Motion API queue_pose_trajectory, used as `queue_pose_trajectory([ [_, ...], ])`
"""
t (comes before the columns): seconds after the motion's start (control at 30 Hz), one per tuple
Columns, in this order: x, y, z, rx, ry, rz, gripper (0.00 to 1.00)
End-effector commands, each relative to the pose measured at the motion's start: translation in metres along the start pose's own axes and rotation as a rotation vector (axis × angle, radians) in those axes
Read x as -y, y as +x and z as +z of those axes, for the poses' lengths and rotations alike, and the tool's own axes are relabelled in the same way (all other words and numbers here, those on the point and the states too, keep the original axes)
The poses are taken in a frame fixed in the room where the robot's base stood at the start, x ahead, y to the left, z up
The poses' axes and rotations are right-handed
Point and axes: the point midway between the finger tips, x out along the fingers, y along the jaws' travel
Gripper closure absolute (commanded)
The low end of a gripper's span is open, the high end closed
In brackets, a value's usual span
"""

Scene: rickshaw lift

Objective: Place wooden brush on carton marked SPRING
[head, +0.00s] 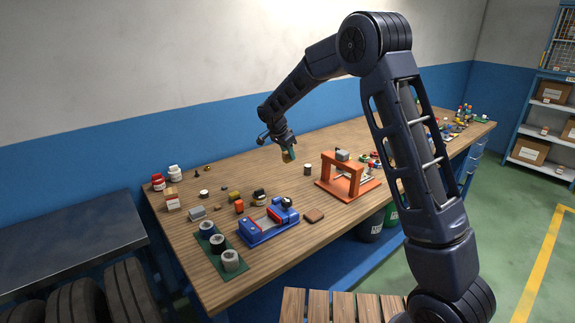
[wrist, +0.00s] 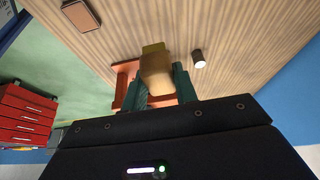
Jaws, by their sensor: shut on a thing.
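My gripper (head: 288,155) is in the air above the middle of the workbench, pointing down. It is shut on a tan, block-like piece with a yellowish end, which looks like the wooden brush (wrist: 155,72); the green fingers (wrist: 160,88) sit on both sides of it in the wrist view. Brown cartons (head: 554,92) with pale labels sit on the shelf at the right. No label is readable, so I cannot tell which carton is marked SPRING.
An orange press frame (head: 348,180) stands on the bench (head: 330,215) right of the gripper. A blue vise (head: 268,222), a brown block (head: 314,215) and a green tray with cylinders (head: 218,248) are nearer left. A small cylinder (head: 308,169) stands close by.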

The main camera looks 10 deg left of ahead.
Motion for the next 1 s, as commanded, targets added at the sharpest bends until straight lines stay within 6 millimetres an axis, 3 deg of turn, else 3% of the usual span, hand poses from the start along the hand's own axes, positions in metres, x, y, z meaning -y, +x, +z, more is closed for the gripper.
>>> queue_pose_trajectory([
  [0.27,0.001,-0.011,-0.003,0.001,-0.006,-0.002,0.94],
  [0.47,0.029,-0.025,0.021,0.001,-0.129,-0.055,0.94],
  [0.7,0.095,-0.065,0.088,0.002,-0.46,-0.193,0.94],
  [1.0,0.164,-0.125,0.183,0.003,-0.909,-0.381,0.94],
])
